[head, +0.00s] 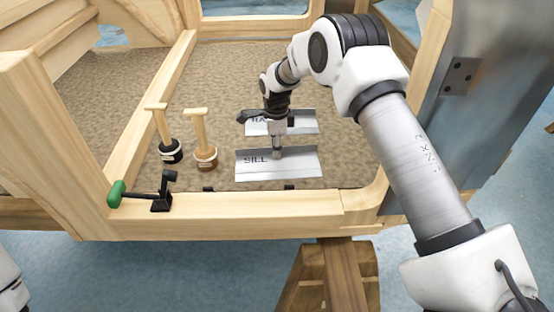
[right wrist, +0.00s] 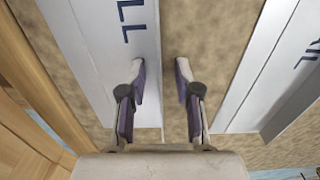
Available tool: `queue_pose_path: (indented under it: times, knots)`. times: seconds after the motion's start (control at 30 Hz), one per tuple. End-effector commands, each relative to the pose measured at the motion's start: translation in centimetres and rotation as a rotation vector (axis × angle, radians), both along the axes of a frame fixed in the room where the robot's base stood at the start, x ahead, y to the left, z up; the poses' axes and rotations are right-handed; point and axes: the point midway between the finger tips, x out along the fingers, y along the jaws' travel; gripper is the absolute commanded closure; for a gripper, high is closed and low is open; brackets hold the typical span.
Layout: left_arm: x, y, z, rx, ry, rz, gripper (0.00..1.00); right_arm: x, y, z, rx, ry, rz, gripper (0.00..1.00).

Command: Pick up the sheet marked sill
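The sheet marked SILL (head: 300,168) is a bent silver sheet lying on the brown floor panel inside the wooden frame, near its front rail. In the right wrist view the SILL sheet (right wrist: 100,50) fills the left side. My right gripper (head: 277,152) points down at the sheet's far edge. The left finger overlaps the sheet's edge and the right finger is over bare floor; contact cannot be told. My left gripper is out of view.
A second lettered sheet (head: 308,123) lies just behind, partly hidden by my right arm. Two wooden-handled tools (head: 165,128) (head: 200,130) stand to the left. A green-handled clamp (head: 140,194) sits on the wooden front rail (head: 240,210). A metal panel (head: 485,110) stands at right.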

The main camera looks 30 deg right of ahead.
Motion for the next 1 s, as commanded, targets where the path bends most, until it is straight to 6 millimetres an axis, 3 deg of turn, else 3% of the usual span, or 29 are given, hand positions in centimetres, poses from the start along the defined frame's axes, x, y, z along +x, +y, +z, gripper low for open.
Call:
queue_pose_path:
  times: [0.03,0.1,0.13,0.57,0.67,1.0]
  knots:
    - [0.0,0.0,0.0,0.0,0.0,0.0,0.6,0.0,0.0,0.0,0.0,0.0,0.0,0.68]
    - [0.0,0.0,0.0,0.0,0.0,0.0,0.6,0.0,0.0,0.0,0.0,0.0,0.0,0.93]
    - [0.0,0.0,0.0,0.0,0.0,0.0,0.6,0.0,0.0,0.0,0.0,0.001,0.0,1.0]
    - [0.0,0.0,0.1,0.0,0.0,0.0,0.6,0.0,0.0,0.4,0.0,0.0,0.001,1.0]
    - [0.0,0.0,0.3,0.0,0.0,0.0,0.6,0.0,0.0,1.8,0.0,-0.001,0.001,1.0]
    - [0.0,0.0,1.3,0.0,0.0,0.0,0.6,0.1,0.0,9.4,-0.001,-0.002,0.001,1.0]
